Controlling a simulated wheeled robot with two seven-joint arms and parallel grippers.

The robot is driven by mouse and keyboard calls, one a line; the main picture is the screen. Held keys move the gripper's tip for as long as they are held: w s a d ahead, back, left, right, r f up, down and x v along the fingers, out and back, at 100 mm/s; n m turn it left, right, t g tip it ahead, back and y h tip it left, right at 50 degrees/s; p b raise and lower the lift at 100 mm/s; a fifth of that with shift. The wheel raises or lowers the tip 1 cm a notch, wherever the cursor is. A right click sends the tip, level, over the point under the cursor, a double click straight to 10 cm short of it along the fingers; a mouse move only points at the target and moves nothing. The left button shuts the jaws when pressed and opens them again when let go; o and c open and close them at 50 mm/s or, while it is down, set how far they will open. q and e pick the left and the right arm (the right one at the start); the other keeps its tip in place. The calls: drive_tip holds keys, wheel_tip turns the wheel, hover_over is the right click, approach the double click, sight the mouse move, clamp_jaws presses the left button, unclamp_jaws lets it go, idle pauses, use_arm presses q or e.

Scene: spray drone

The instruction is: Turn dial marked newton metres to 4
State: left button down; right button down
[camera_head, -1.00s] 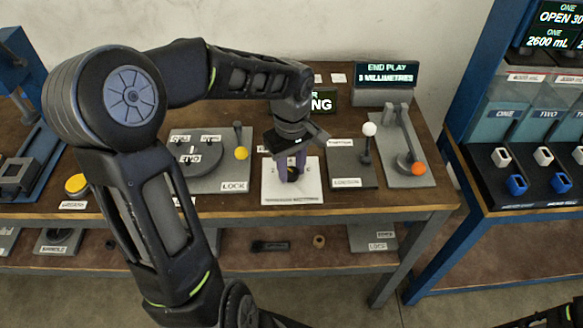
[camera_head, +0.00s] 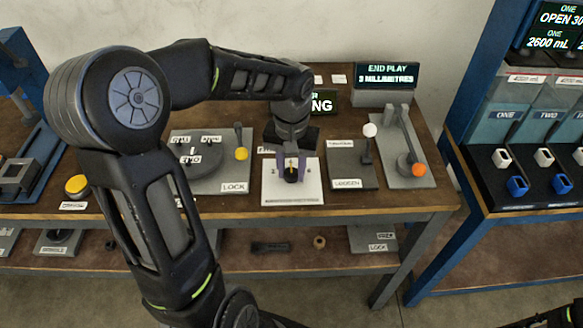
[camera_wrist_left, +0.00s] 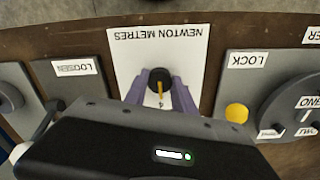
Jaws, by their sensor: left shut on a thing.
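The newton metres dial (camera_head: 291,175) is a small black knob with a yellow pointer line, on a white plate (camera_head: 308,188). In the left wrist view the dial (camera_wrist_left: 158,76) sits under the printed words NEWTON METRES. My left gripper (camera_head: 291,172) reaches down over the plate, its two purple fingers on either side of the dial and shut on it. In the left wrist view the fingers of the gripper (camera_wrist_left: 160,92) flank the knob, and the yellow line points toward the gripper body. My right gripper is not in view.
A plate with a white-knobbed lever (camera_head: 369,130) stands right of the dial. A LOCK plate with a yellow-knobbed lever (camera_head: 241,153) stands left. Farther right is an orange-knobbed lever (camera_head: 418,169). A screen (camera_head: 387,75) behind reads END PLAY 3 MILLIMETRES.

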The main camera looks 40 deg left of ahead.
sight(291, 172)
use_arm(q)
drive_tip(key=shift+m, duration=0.3)
drive_tip(key=c, duration=1)
unclamp_jaws()
drive_tip(key=shift+c, duration=0.2)
wheel_tip(291, 172, up, 8)
drive_tip(key=shift+f, duration=0.1)
